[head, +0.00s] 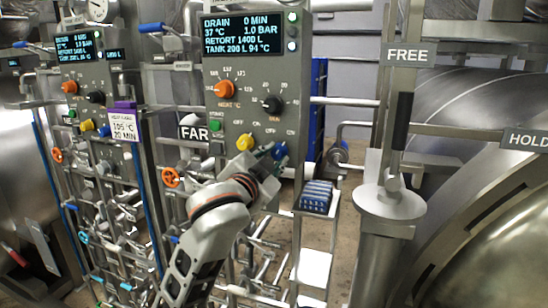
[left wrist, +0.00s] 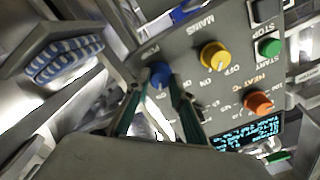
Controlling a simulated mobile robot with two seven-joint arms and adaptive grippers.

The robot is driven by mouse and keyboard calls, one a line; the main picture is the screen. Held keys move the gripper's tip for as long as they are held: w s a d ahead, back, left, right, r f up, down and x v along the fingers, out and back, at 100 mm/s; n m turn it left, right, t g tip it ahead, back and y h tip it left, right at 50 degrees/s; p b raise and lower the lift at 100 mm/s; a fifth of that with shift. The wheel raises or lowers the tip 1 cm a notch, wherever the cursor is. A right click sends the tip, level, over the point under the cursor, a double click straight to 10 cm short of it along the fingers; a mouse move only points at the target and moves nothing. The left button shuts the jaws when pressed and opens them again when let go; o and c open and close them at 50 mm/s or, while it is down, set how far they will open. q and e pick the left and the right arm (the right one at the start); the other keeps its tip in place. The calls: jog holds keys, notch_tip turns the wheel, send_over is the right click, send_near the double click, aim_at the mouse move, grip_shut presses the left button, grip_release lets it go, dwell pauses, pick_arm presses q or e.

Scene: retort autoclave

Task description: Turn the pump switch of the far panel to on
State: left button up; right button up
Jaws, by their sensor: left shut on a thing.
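The far panel (head: 240,80) is a grey control box with a lit screen, beside a sign reading FAR. Its pump switch is the blue knob (head: 280,151) at the lower right, beside the yellow mains knob (head: 245,142). In the left wrist view the blue knob (left wrist: 160,75) sits between the two fingers of my left gripper (left wrist: 161,82); the panel appears upside down there. My left gripper (head: 269,155) is shut on the blue knob. The fingers partly hide the on and off marks, and I cannot tell which way the knob points. My right gripper is not in view.
A similar panel (head: 88,85) with a hanging tag stands to the left. A small shelf with a blue-and-white striped bundle (head: 316,196) is just right of my gripper. An upright post with a FREE sign (head: 408,55) and large steel vessels stand at the right.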

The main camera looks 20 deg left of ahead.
pick_arm(q)
jog(key=shift+m, duration=0.4)
jog(key=o, duration=1.1)
jog(key=s, duration=0.7)
jog(key=shift+s, duration=0.25)
jog(key=shift+a, duration=0.1)
